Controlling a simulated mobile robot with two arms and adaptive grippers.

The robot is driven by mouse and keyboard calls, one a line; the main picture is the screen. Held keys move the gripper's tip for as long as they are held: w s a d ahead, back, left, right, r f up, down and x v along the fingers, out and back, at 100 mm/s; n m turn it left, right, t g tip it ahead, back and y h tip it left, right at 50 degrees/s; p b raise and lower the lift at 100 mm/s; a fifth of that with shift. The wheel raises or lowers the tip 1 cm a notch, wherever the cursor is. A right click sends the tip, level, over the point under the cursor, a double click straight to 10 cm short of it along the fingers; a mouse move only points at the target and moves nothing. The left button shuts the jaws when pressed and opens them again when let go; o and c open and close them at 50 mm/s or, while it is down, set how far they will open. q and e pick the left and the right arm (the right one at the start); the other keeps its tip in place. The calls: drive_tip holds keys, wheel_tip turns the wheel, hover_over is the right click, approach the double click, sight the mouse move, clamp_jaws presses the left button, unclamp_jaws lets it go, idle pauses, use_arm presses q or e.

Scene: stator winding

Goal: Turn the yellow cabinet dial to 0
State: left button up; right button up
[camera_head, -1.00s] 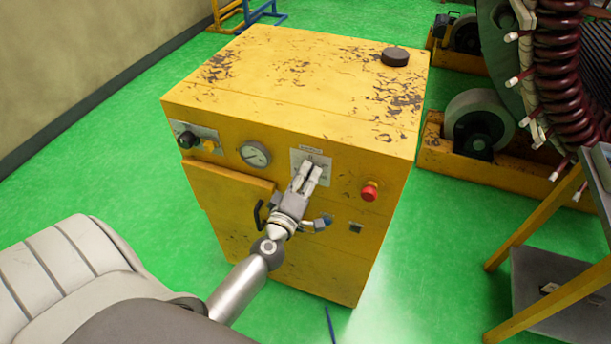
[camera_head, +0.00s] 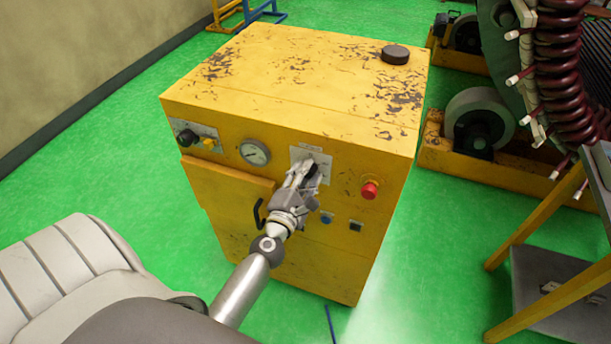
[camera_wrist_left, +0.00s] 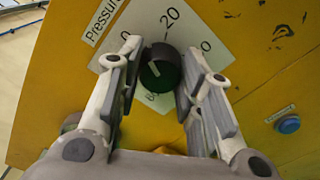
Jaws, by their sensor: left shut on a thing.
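The yellow cabinet (camera_head: 330,110) stands in front of me. Its black dial (camera_wrist_left: 160,68) sits on a white plate (camera_wrist_left: 200,28) with "Pressure", "20" at the top and a "0" at the right; other marks are partly hidden by the fingers. A pale pointer line on the dial leans to the upper left. My left gripper (camera_wrist_left: 158,75) is shut on the dial, one finger on each side. In the head view the left gripper (camera_head: 306,172) is at the plate and mostly hides the dial. My right gripper is not in view.
A gauge (camera_head: 255,153) is left of the dial and a red button (camera_head: 370,189) is right. A door handle (camera_head: 259,213) and a blue button (camera_head: 326,218) are below. A large wound stator (camera_head: 562,75) and a yellow stand (camera_head: 540,220) are at the right.

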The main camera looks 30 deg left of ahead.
use_arm(q)
drive_tip(key=n, duration=0.4)
drive_tip(key=shift+f, duration=0.1)
drive_tip(key=shift+n, duration=0.3)
idle(0.4)
drive_tip(key=o, duration=1)
drive_tip(key=shift+o, duration=0.2)
drive_tip(key=v, duration=1.2)
